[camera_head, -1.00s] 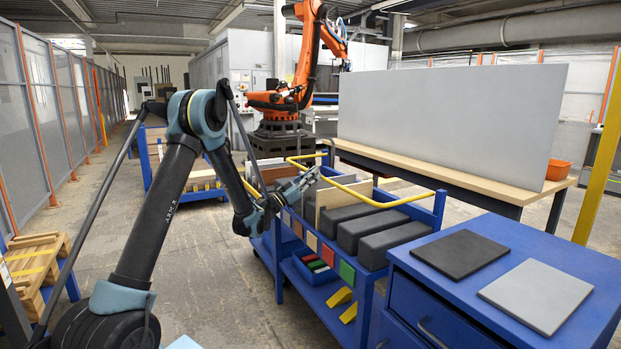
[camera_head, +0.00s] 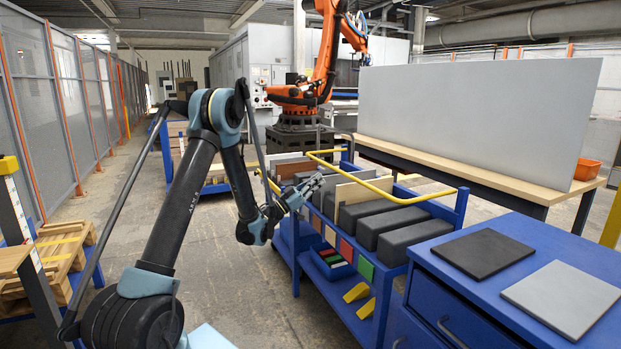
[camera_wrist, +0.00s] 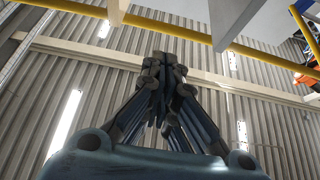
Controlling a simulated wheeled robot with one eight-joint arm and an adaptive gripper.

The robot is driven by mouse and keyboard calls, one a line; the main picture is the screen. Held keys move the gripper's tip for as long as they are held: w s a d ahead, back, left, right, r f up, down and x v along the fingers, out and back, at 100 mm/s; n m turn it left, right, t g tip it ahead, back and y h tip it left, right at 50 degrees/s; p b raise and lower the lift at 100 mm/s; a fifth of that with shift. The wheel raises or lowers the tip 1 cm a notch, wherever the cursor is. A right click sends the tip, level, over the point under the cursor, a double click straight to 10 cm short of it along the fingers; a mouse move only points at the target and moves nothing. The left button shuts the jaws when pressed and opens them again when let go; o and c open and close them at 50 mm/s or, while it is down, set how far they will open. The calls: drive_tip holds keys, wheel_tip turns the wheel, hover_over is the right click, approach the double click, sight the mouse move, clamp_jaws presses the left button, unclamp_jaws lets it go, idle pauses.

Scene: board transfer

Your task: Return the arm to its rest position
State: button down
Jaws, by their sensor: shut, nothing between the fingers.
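My arm stands folded at the left in the head view, with its forearm coming down from the raised elbow. Beyond the fingers are the ceiling and parts of a yellow bar (camera_wrist: 150,25).
The cart holds grey blocks (camera_head: 400,225) and upright boards. A blue cabinet (camera_head: 450,300) with a dark plate (camera_head: 484,254) and a light plate (camera_head: 563,297) stands at the right. A table with a large grey panel (camera_head: 480,115) stands behind. Bare floor (camera_head: 225,270) lies left of the cart.

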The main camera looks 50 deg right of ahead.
drive_tip(key=shift+a+f, duration=0.1)
drive_tip(key=shift+w, duration=0.15)
drive_tip(key=w+a+r+n+t+y, duration=0.2)
drive_tip(key=w+a+r+t+y, duration=0.1)
drive_tip(key=w+a, duration=0.5)
drive_tip(key=w+a+r+n+t+y, duration=0.25)
drive_tip(key=w+a, duration=0.35)
drive_tip(key=a, duration=0.5)
drive_tip(key=w+a+f+n+t+y, duration=0.1)
drive_tip(key=a+f+n+t+y, duration=0.15)
drive_tip(key=a, duration=0.85)
drive_tip(key=w+a+f+n+t+y, duration=0.2)
drive_tip(key=a+n+t, duration=0.15)
drive_tip(key=a, duration=0.65)
drive_tip(key=s+a+f+n+y, duration=0.3)
drive_tip(key=a+f+n, duration=0.1)
drive_tip(key=a, duration=0.7)
drive_tip(key=s+a+f+n+t+y, duration=0.1)
drive_tip(key=s+a+f+n+y, duration=0.3)
drive_tip(key=a, duration=0.8)
drive_tip(key=s+a+f+n+t+y, duration=0.1)
drive_tip(key=s+a+f+n+y, duration=0.3)
drive_tip(key=a, duration=0.7)
drive_tip(key=shift+s+a+n, duration=0.2)
drive_tip(key=shift+n, duration=0.35)
drive_tip(key=shift+a, duration=0.1)
